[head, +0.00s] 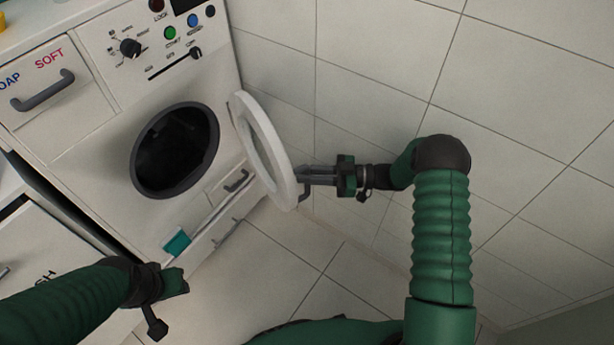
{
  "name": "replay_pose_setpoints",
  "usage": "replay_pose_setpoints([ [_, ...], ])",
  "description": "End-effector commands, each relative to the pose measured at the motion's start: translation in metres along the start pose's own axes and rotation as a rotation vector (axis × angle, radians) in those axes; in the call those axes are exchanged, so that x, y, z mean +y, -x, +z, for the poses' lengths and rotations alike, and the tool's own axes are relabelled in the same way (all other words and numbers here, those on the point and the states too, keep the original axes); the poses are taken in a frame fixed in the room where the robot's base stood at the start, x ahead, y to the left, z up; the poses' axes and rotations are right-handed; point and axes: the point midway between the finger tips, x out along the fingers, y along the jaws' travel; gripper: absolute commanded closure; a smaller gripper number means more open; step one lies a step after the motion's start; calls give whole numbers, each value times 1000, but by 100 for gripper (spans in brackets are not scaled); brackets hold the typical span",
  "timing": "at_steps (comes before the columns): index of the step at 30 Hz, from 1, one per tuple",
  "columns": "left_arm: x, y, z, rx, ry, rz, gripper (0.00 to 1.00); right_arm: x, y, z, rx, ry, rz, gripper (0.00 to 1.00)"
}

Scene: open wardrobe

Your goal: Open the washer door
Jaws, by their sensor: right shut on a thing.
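The washer (90,130) stands at the upper left, with a dark round drum opening (175,151). Its round white door (277,165) is swung out to the right and stands wide of the opening, seen nearly edge-on. A dark handle (304,190) sits on the door's outer side. My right gripper (306,176) comes from the right and is shut at this handle, touching the door's edge area. My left gripper (178,284) is low at the left, in front of the washer and apart from it; its fingers are not clear.
A tiled wall (370,60) stands close to the right of the door. A soap drawer (45,95) and control panel (150,40) are on the washer's front. The tiled floor (290,265) is clear.

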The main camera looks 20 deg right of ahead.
Motion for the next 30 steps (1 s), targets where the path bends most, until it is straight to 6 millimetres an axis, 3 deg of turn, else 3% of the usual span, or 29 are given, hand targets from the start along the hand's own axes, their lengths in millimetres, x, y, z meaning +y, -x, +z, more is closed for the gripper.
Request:
replay_pose_setpoints([
  [6,0,0,0,0,1,0,64,1,-2,0,0,0,1,100],
  [7,0,0,0,0,1,0,64,1,-1,0,1,0,1,82],
  [12,0,0,0,0,1,0,64,1,0,0,2,-1,1,62],
  [22,0,3,-1,0,0,0,64,0,1,-4,1,0,-1,62],
  [27,0,22,-5,0,0,0,64,2,1,-39,4,1,-1,62],
  [28,0,25,-6,0,1,0,64,-1,1,-45,5,-2,-1,62],
  [30,0,31,-7,0,0,0,64,-25,2,-46,10,-7,-2,62],
])
